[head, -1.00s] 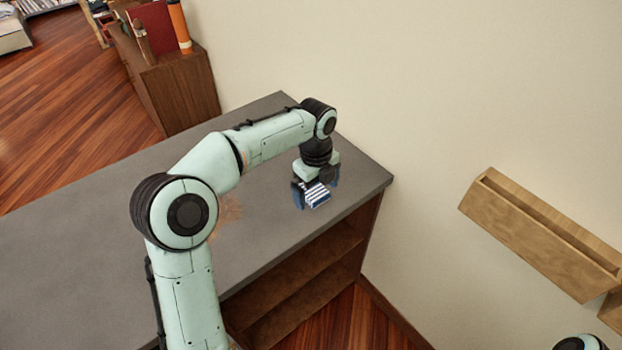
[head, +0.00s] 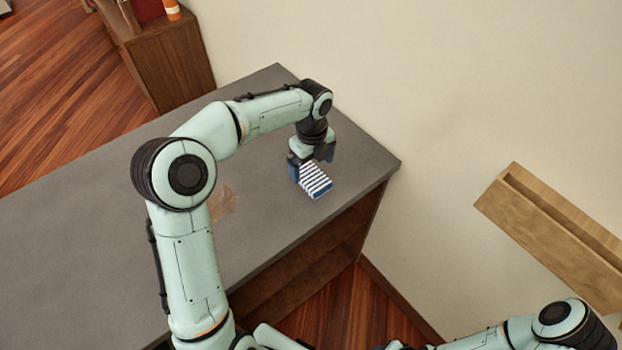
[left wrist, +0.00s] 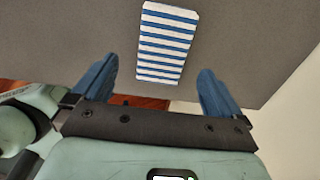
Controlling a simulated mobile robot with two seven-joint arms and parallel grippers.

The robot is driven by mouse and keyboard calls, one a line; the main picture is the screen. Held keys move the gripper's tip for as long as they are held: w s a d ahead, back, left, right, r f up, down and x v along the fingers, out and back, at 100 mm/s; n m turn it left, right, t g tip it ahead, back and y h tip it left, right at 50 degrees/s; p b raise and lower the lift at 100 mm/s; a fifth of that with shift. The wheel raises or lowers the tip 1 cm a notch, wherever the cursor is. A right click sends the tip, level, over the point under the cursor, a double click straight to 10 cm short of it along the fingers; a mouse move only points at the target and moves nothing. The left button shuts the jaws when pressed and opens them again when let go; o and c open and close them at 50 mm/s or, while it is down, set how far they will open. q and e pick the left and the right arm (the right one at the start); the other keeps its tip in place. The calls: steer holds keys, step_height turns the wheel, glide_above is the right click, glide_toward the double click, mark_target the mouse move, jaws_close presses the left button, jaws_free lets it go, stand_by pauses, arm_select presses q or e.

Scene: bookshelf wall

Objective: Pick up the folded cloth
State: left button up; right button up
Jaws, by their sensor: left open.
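The folded cloth (head: 316,181) has blue and white stripes. It lies on the grey top of the shelf unit (head: 90,230), close to the front edge near its right end. My left gripper (head: 311,170) is open at the cloth's far side, just above the top. In the left wrist view the cloth (left wrist: 167,42) lies beyond the open fingertips (left wrist: 158,75), roughly centred between them, with nothing held. Part of the cloth is hidden by the gripper in the head view. My right arm shows at the lower right, but its gripper is not visible.
A wooden wall ledge (head: 545,235) is fixed to the pale wall on the right. A wooden cabinet (head: 170,65) with books stands at the back left.

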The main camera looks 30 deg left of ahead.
mark_target(313, 177)
arm_select(q)
steer(key=shift+w+d+f, duration=0.1)
steer(key=shift+d+f, duration=0.05)
steer(key=shift+f, duration=2.55)
steer(key=c, duration=1.1)
